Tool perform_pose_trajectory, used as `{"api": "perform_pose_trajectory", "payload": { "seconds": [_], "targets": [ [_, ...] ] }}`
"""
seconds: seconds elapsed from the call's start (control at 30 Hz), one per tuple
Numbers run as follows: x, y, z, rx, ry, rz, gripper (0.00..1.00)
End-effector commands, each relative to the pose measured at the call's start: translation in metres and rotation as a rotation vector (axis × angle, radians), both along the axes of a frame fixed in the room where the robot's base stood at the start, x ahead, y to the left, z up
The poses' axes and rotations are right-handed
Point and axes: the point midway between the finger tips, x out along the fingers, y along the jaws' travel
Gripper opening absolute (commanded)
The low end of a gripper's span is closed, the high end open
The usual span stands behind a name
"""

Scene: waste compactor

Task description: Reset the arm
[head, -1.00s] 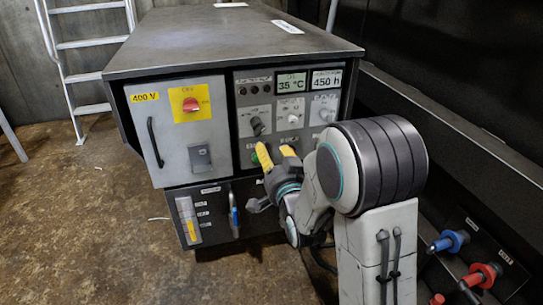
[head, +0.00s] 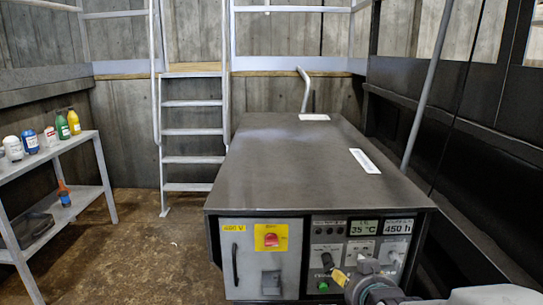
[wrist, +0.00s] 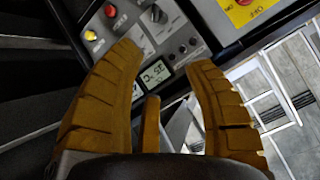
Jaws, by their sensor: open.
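My gripper (wrist: 165,65) is open and empty, with its yellow fingers spread in the wrist view. In the head view, a yellow fingertip (head: 340,277) shows at the bottom, in front of the machine's control panel (head: 328,252). My arm fills the lower right corner there. A green button (head: 323,287) sits just left of the finger, and a black knob (head: 328,262) just above it. I cannot tell whether the finger touches the panel. In the wrist view, the panel's display (wrist: 155,73) shows between the fingers.
The dark machine top (head: 290,165) is flat, with two white labels. A grey cabinet door with a red switch (head: 271,240) is left of the panel. A shelf (head: 60,150) with several bottles stands at left. A ladder (head: 190,130) is behind. Brown floor is clear between.

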Motion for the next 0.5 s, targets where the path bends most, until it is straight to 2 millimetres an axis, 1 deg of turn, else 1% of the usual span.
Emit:
{"api": "perform_pose_trajectory", "payload": {
  "seconds": [0.03,0.27,0.5],
  "targets": [
    [-0.011,0.0,0.03,-0.021,0.034,0.014,0.46],
    [-0.065,0.0,0.083,-0.113,0.222,0.09,0.46],
    [-0.129,0.0,0.14,-0.193,0.412,0.188,0.46]
  ]
}}
